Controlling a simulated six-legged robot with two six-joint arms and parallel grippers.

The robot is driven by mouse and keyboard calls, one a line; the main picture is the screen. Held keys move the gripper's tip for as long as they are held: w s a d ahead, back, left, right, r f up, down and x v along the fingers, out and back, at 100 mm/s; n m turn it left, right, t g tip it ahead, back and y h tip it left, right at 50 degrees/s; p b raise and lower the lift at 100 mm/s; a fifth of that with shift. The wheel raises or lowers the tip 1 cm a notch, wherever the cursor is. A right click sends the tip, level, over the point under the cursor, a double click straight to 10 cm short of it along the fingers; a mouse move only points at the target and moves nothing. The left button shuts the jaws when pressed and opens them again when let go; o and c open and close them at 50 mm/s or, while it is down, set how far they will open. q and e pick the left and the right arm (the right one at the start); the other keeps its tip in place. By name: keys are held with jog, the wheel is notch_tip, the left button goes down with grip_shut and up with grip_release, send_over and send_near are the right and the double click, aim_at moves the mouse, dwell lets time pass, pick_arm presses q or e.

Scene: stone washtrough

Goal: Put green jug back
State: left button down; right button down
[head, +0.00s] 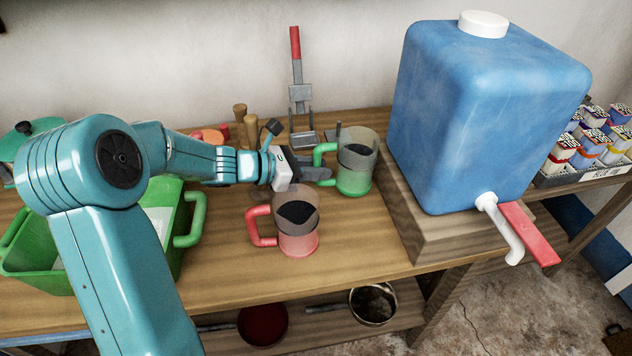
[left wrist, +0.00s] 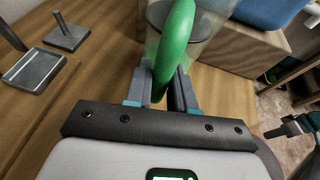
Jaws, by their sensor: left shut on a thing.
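The green jug (head: 355,181) has a clear upper part and a green lower part and handle. It stands upright on the wooden counter, just left of the block under the blue tank. My left gripper (head: 326,172) reaches it from the left and is shut on its handle. In the left wrist view the green handle (left wrist: 176,42) passes between the two fingers (left wrist: 168,88). The jug's body shows only in part there, behind the handle. Whether the jug's base touches the counter is hard to tell.
A red jug (head: 298,222) stands in front of the green one. The blue tank (head: 480,110) with a red tap (head: 530,234) sits on a wooden block (head: 440,230) at right. A grey press with a red handle (head: 295,45) stands behind. A green tub (head: 40,270) is at left.

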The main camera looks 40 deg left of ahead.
pick_arm(q)
notch_tip(320, 180, down, 3)
jog(key=shift+f, duration=0.2)
